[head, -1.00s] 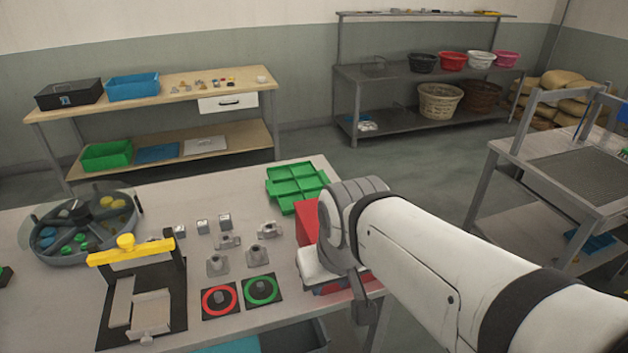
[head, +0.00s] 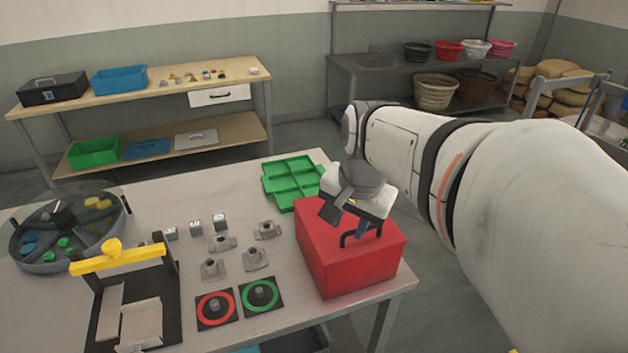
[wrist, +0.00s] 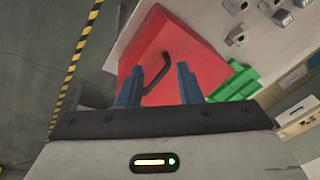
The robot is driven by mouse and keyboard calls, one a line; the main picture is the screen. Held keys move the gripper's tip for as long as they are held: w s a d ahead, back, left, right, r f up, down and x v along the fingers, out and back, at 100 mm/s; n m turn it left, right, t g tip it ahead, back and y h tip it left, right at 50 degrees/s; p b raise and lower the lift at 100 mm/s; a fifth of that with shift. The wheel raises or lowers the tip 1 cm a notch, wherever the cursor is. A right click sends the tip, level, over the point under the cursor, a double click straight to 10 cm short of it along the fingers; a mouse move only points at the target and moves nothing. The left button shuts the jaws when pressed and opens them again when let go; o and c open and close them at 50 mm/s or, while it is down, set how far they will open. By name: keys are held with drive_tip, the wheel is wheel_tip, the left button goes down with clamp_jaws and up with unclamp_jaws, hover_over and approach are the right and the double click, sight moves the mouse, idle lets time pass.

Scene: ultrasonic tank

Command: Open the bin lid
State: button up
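The red bin (head: 350,268) stands on the right front corner of the table, its flat red lid (head: 318,225) down. A black arched handle (head: 376,228) stands up from the lid. The bin (wrist: 180,40) and handle (wrist: 158,72) also show in the wrist view. My wrist hides part of the lid's far side.
A green divided tray (head: 292,182) lies behind the bin. Grey metal parts (head: 255,258) and red and green ringed pads (head: 261,295) lie to its left. A yellow-handled fixture (head: 115,257) stands farther left. Open floor lies right of the table.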

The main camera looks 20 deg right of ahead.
drive_tip(key=w+d+m+b, duration=0.1)
drive_tip(key=w+d+m, duration=0.4)
drive_tip(key=d+m, duration=0.25)
drive_tip(key=shift+m+g, duration=0.3)
drive_tip(key=shift+m, duration=0.05)
drive_tip(key=f, duration=0.5)
drive_tip(key=w+f, duration=0.1)
drive_tip(key=f, duration=0.1)
drive_tip(key=shift+a+f, duration=0.35)
drive_tip(key=shift+a, duration=0.05)
clamp_jaws()
drive_tip(key=shift+a, duration=0.1)
